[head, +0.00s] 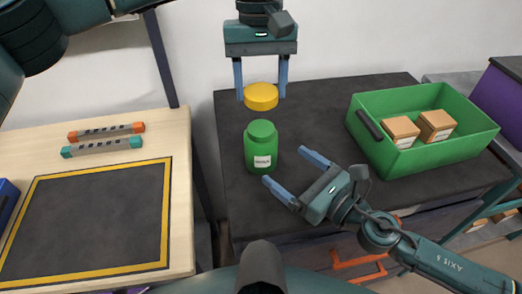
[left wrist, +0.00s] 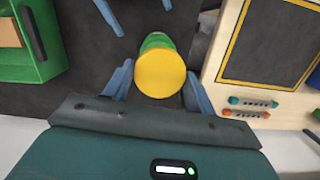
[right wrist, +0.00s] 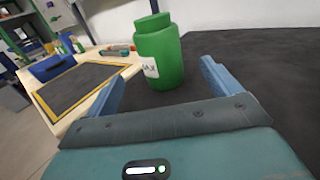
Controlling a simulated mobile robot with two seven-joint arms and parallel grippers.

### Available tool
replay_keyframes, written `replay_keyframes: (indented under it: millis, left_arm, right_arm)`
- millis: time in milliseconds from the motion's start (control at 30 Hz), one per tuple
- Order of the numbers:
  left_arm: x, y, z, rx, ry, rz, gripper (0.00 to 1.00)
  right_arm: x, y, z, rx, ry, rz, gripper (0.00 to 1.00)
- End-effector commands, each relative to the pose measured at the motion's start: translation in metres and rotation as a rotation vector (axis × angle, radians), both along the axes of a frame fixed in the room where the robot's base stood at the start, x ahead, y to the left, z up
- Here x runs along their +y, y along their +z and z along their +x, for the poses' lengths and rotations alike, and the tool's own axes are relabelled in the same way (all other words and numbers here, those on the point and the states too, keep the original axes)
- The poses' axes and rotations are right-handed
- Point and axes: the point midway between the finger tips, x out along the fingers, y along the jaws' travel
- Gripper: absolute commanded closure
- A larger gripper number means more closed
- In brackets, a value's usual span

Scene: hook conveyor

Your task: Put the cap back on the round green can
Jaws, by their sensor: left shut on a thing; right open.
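The round green can (head: 260,146) stands upright on the dark table, with a white label on its front. It also shows in the right wrist view (right wrist: 160,62). My left gripper (head: 261,94) is shut on the yellow cap (head: 261,97) and holds it above and behind the can. In the left wrist view the cap (left wrist: 160,73) covers much of the can (left wrist: 157,40). My right gripper (head: 289,168) is open at the can's front right. In the right wrist view the can stands between and beyond its open fingers (right wrist: 160,88), apparently untouched.
A green crate (head: 430,158) with two brown boxes (head: 401,131) stands at the right of the dark table (head: 320,105). At left, a wooden table (head: 182,140) bears a yellow-edged dark mat (head: 100,225) and two small bars (head: 105,131).

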Motion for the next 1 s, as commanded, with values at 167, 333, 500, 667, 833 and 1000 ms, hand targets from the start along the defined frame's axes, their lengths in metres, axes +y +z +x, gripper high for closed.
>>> replay_keyframes:
  millis: [167, 333, 500, 667, 833, 1000]
  left_arm:
    - [0.000, 0.000, 0.000, 0.000, 0.000, 0.000, 0.66]
    - [0.000, 0.000, 0.000, 0.000, 0.000, 0.000, 0.66]
    - [0.000, 0.000, 0.000, 0.000, 0.000, 0.000, 0.66]
    - [0.000, 0.000, 0.000, 0.000, 0.000, 0.000, 0.66]
    - [0.000, 0.000, 0.000, 0.000, 0.000, 0.000, 0.66]
    - [0.000, 0.000, 0.000, 0.000, 0.000, 0.000, 0.66]
  right_arm:
    - [0.022, 0.002, 0.023, -0.005, 0.001, 0.002, 0.11]
    - [0.043, 0.002, 0.044, -0.003, 0.001, 0.001, 0.11]
    - [0.056, 0.001, 0.057, -0.001, -0.001, 0.003, 0.11]
    - [0.060, 0.000, 0.061, 0.001, 0.000, 0.001, 0.11]
    - [0.061, 0.000, 0.061, 0.001, 0.000, 0.001, 0.11]
    - [0.061, 0.000, 0.061, 0.001, 0.000, 0.002, 0.16]
